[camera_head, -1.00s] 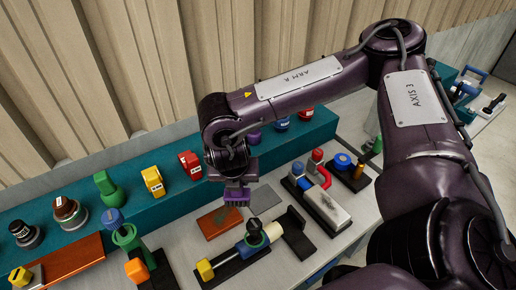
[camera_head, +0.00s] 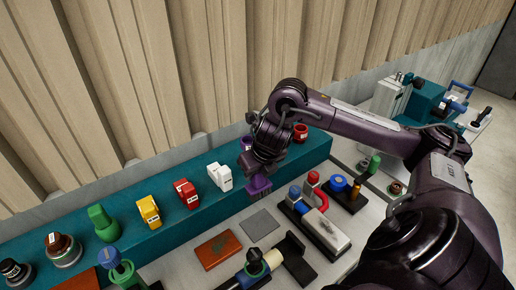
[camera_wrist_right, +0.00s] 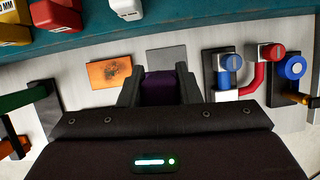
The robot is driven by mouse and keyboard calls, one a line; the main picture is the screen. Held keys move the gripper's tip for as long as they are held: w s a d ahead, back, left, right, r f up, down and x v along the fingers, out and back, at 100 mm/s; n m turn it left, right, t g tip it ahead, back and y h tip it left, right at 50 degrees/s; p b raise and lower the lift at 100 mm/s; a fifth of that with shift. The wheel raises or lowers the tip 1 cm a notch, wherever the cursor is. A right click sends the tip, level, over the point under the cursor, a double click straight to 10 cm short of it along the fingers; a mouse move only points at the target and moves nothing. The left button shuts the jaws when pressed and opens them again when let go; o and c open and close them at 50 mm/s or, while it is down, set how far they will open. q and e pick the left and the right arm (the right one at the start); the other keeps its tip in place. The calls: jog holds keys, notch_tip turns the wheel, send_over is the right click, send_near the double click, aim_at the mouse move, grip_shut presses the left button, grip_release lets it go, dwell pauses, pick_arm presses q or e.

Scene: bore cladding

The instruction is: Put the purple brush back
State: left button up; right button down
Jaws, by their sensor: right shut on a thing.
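My right gripper (camera_head: 258,178) is shut on the purple brush (camera_head: 258,187) and holds it in front of the teal ledge (camera_head: 180,216), right of the white block (camera_head: 220,177). In the head view the brush appears just behind the grey plate (camera_head: 259,224). In the right wrist view the purple brush (camera_wrist_right: 158,88) shows between the two dark fingers; its lower end is hidden. My left gripper is not in view.
Yellow (camera_head: 148,211) and red (camera_head: 186,194) blocks stand on the ledge, left of the white one. A rust-coloured plate (camera_head: 218,249) lies on the bench. Right of the gripper are a grey block (camera_head: 322,228) and a red pipe fitting (camera_head: 314,185). A purple item is partly hidden behind my wrist.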

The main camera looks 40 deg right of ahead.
aim_at(258, 178)
jog(key=shift+w+d+r+n, duration=0.2)
jog(key=shift+d+r+n, duration=0.2)
jog(key=shift+d, duration=0.3)
notch_tip(258, 178, down, 5)
jog(key=shift+s+a+r+b, duration=0.1)
jog(key=shift+a+r+b, duration=0.05)
jog(key=shift+b, duration=0.35)
jog(key=shift+f+p, duration=0.55)
jog(key=shift+f, duration=6.9)
jog(key=c, duration=1.1)
grip_release()
jog(key=shift+o, duration=0.2)
